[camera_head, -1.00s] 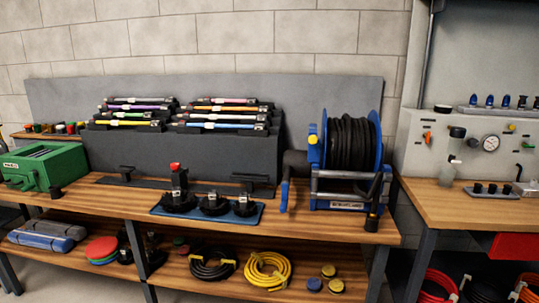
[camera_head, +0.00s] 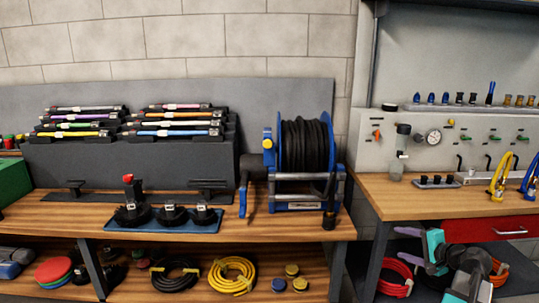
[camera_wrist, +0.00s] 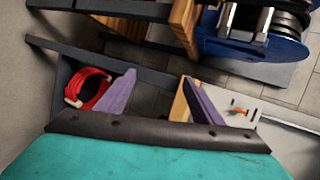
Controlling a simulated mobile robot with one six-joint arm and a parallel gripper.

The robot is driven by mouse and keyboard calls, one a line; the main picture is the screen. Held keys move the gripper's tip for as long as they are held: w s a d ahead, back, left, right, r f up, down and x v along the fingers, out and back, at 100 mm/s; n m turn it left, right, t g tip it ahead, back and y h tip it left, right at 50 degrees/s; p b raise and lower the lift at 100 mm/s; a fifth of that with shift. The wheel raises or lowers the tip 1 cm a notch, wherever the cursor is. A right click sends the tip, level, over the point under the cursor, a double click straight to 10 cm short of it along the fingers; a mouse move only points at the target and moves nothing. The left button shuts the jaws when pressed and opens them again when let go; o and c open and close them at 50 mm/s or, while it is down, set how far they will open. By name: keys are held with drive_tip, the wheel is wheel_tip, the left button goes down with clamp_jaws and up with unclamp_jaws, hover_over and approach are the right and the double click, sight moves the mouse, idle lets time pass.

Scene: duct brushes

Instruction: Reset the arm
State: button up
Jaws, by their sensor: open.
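My gripper (camera_head: 408,244) is at the lower right of the head view, in front of the right bench and near its red drawer. It has a teal body and purple fingers. In the wrist view the two purple fingers (camera_wrist: 160,95) stand wide apart, with nothing held between them. My arm (camera_head: 470,270) reaches in from the bottom right corner of the head view. The wrist view is tilted, with a red hose coil (camera_wrist: 88,88) beyond the left finger and the blue hose reel (camera_wrist: 250,45) at the upper right.
The hose reel (camera_head: 303,150) stands at the right end of the long wooden bench (camera_head: 70,220). A blue mat (camera_head: 205,223) there holds several black brushes. The right bench (camera_head: 400,204) bears small fittings and yellow and blue hoses. A red drawer (camera_head: 480,231) hangs below it.

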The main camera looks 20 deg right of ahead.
drive_tip(key=w+a+f+n+g+y+p, duration=0.1)
drive_tip(key=w+a+f+n+g+y, duration=0.15)
drive_tip(key=a+f, duration=0.6)
drive_tip(key=w+a+f+n+g+y+p, duration=0.1)
drive_tip(key=w+a+f+g, duration=0.15)
drive_tip(key=a+f, duration=0.6)
drive_tip(key=s+a+f+n+g+p, duration=0.1)
drive_tip(key=s+a+f+n+g, duration=0.1)
drive_tip(key=a+f, duration=0.55)
drive_tip(key=s+a+f+n+g+p, duration=0.1)
drive_tip(key=s+a+f+n+g, duration=0.3)
drive_tip(key=a, duration=0.6)
drive_tip(key=s+a+f+n+g+p, duration=0.1)
drive_tip(key=s+a+f+n+g, duration=0.2)
drive_tip(key=s+a+f, duration=0.8)
drive_tip(key=s+a+f+n+g+h+p, duration=0.1)
drive_tip(key=s+a+f+n+g+h, duration=0.1)
drive_tip(key=s, duration=0.4)
drive_tip(key=s+a+f+n+g+h+p, duration=0.1)
drive_tip(key=s+a+f+n+g, duration=0.1)
drive_tip(key=s, duration=0.4)
drive_tip(key=shift+s+a+f+n+h, duration=0.25)
drive_tip(key=shift+a+n+h, duration=0.1)
drive_tip(key=shift+a+n, duration=0.35)
